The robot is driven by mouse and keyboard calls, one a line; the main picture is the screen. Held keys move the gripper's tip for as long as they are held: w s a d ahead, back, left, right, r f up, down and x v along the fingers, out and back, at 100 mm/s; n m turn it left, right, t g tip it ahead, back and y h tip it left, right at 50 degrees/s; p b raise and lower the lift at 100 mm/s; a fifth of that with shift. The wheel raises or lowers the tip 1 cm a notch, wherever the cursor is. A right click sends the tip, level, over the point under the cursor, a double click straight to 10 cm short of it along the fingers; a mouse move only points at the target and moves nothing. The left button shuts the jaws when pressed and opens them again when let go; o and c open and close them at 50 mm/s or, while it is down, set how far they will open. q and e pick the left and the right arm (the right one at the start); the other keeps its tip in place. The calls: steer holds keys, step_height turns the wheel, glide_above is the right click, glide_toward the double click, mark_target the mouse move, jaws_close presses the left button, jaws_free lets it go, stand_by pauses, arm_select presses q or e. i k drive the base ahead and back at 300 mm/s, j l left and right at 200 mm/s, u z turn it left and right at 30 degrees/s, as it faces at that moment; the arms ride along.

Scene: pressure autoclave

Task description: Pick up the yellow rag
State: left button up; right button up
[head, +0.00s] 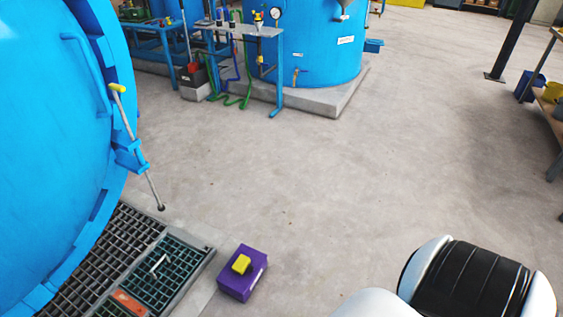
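A small yellow item (241,264), which looks like the yellow rag, lies on top of a purple box (251,283) on the floor at the lower middle left. It looks folded or block-shaped, and it is too small to tell its texture. Neither gripper shows in the head view. A white and black part of my own body is at the lower right, well to the right of the purple box, and nothing of mine touches the box or the yellow item.
A big blue vessel (50,130) fills the left side, with a yellow-tipped lever (135,140) beside it. Dark floor grating (120,240) lies left of the box. A blue tank (312,45) and a blue stand (277,75) are behind. The middle floor is clear. Shelving (550,105) stands right.

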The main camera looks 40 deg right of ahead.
mark_target(241, 264)
steer(key=z, duration=0.9)
steer(key=u, duration=1.5)
steer(key=z, duration=1.5)
steer(key=i+l+u, duration=0.35)
steer(key=i+l, duration=0.15)
steer(key=l, duration=0.15)
